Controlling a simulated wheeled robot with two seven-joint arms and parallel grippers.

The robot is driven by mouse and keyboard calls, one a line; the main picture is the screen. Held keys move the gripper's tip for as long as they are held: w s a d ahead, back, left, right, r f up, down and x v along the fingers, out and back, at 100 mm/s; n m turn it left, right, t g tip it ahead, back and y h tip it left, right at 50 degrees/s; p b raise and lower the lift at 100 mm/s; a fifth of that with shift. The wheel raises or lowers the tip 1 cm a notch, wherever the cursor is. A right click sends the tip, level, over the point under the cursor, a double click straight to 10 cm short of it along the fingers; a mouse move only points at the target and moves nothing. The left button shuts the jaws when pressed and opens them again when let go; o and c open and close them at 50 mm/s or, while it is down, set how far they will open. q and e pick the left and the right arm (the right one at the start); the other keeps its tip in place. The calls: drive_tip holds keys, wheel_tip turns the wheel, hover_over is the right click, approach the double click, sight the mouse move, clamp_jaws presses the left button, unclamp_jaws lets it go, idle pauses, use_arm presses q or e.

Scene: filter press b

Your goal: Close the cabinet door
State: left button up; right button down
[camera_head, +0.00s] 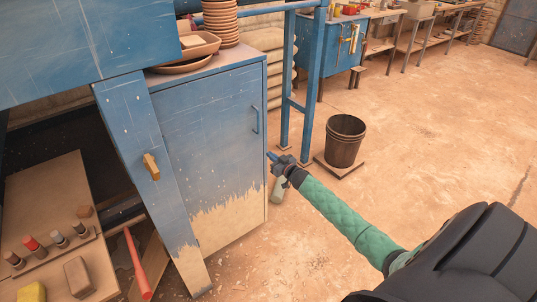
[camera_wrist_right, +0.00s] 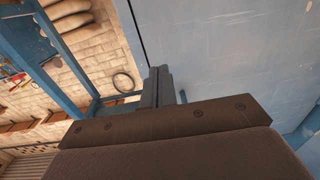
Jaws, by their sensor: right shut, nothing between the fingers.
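The blue cabinet door (camera_head: 210,140), with paint worn to tan along its bottom, is at centre left in the head view. It looks flush or nearly flush with the cabinet; I cannot tell if a narrow gap remains. Its blue handle (camera_head: 256,120) is near its upper right edge. My right gripper (camera_head: 272,157) is shut and empty, close to the door's right edge below the handle. In the right wrist view the closed fingers (camera_wrist_right: 160,86) are in front of the blue door (camera_wrist_right: 220,50), beside its dark edge line. Contact cannot be told. My left gripper is not in view.
A blue frame post (camera_head: 314,90) and a dark bucket (camera_head: 345,140) stand right of the cabinet. A pale bottle (camera_head: 279,190) is just below my right gripper. Stacked clay dishes (camera_head: 220,22) are on the cabinet top. The floor to the right is open.

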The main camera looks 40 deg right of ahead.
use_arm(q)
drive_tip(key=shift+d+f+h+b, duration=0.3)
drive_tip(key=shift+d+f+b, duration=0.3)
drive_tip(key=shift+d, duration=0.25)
use_arm(e)
drive_tip(key=s, duration=0.7)
drive_tip(key=shift+s+r, duration=0.15)
drive_tip(key=shift+s, duration=0.05)
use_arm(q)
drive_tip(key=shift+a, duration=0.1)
use_arm(e)
drive_tip(key=shift+d, duration=0.1)
